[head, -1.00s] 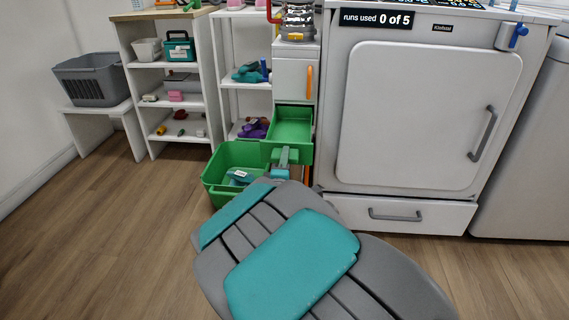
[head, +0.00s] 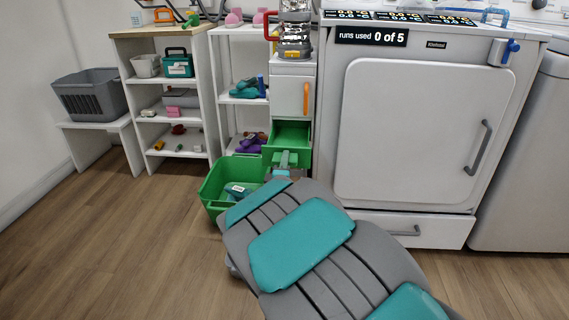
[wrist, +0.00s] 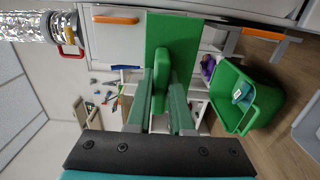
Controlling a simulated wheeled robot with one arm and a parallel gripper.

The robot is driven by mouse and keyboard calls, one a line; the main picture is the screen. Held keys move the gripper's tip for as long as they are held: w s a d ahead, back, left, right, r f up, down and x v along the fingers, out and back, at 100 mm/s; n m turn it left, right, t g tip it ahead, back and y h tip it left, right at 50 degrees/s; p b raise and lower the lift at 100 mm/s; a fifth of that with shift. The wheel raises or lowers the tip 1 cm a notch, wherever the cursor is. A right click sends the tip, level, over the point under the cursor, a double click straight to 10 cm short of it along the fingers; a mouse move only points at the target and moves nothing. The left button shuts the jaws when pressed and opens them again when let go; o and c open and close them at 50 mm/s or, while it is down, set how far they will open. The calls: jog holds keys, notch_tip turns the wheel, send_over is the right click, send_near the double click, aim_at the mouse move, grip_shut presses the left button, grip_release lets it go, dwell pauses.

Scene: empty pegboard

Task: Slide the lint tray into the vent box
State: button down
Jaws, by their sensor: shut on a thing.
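The green lint tray (head: 291,134) is at the lower part of the white vent box (head: 288,90), below the door with the orange handle. Its near end sticks out toward me; how far its far end is inside is hidden. My gripper (head: 284,164) is at the tray's near end, partly hidden behind my arm. In the wrist view my gripper (wrist: 160,98) is shut on the tray's green grip, with a finger on each side. The tray (wrist: 174,38) extends away from the fingers there, beside the white box.
A green bin (head: 222,184) with a teal item stands on the floor left of the tray. White shelves with small items stand behind it. The large white dryer (head: 424,130) stands close on the right. Floor at the left is clear.

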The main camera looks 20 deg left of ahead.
jog(key=p, duration=0.8)
send_near(290, 142)
jog(key=shift+w+a+r, duration=0.15)
jog(key=shift+w+r, duration=0.55)
jog(key=shift+r, duration=0.2)
jog(key=shift+w+a+r, duration=0.15)
jog(key=shift+w+r, duration=0.55)
jog(key=shift+r, duration=0.25)
jog(key=shift+f+p+x, duration=0.15)
jog(key=shift+p+x, duration=0.6)
jog(key=shift+x, duration=0.45)
jog(key=shift+f+p+x, duration=0.15)
jog(key=shift+p+x, duration=0.55)
jog(key=shift+x, duration=0.45)
jog(key=shift+p+x, duration=0.45)
jog(key=shift+x, duration=0.65)
jog(key=c, duration=0.7)
grip_release()
